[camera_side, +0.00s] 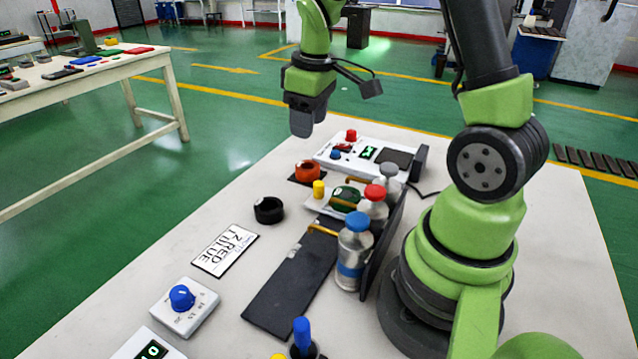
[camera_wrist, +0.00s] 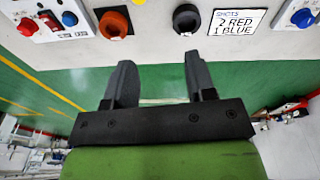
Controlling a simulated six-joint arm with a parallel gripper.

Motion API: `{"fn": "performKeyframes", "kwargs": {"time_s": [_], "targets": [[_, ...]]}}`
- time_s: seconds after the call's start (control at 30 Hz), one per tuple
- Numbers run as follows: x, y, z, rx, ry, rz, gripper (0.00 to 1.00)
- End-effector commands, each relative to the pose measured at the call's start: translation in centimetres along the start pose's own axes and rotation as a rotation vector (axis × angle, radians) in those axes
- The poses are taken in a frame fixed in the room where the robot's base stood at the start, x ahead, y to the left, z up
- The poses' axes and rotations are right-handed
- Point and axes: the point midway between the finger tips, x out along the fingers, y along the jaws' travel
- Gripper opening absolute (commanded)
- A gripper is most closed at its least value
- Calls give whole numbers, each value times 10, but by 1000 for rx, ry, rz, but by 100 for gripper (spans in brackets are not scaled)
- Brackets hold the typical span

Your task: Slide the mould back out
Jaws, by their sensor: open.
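My gripper (camera_side: 307,122) hangs empty above the table's far left edge in the side view. In the wrist view its two fingers (camera_wrist: 160,78) stand apart with nothing between them. A white plate (camera_side: 318,206) with a yellow knob (camera_side: 319,188) lies by the bottles, below and right of my gripper. A round dark green piece (camera_side: 346,198), perhaps the mould, sits on or beside this plate, partly hidden by a yellow bar and bottles. The bottles have red (camera_side: 375,193), blue (camera_side: 357,222) and grey (camera_side: 389,170) caps.
An orange ring-shaped holder (camera_side: 307,172) and a black one (camera_side: 269,210) stand near the plate. A dark strip (camera_side: 290,285) runs toward the front. A card reads 2 RED 1 BLUE (camera_side: 225,249). A blue-knob dial box (camera_side: 188,310) and a white panel (camera_side: 350,150) are nearby.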

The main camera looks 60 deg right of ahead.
Motion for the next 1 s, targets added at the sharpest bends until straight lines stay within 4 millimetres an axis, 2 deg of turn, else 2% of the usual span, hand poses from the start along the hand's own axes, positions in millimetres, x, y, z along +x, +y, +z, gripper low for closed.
{"fn": "performKeyframes", "kwargs": {"time_s": [0.03, 0.1, 0.2, 0.3, 0.47, 0.8, 1.0], "targets": [[18, 10, 2, -23, -36, -10, 50], [36, 21, 5, -60, -69, -21, 50], [54, 30, 9, -98, -100, -34, 50], [63, 34, 11, -118, -113, -40, 50], [79, 34, 13, -124, -119, -44, 50], [140, 31, 21, -122, -119, -42, 50], [158, 31, 22, -120, -117, -40, 50]]}}
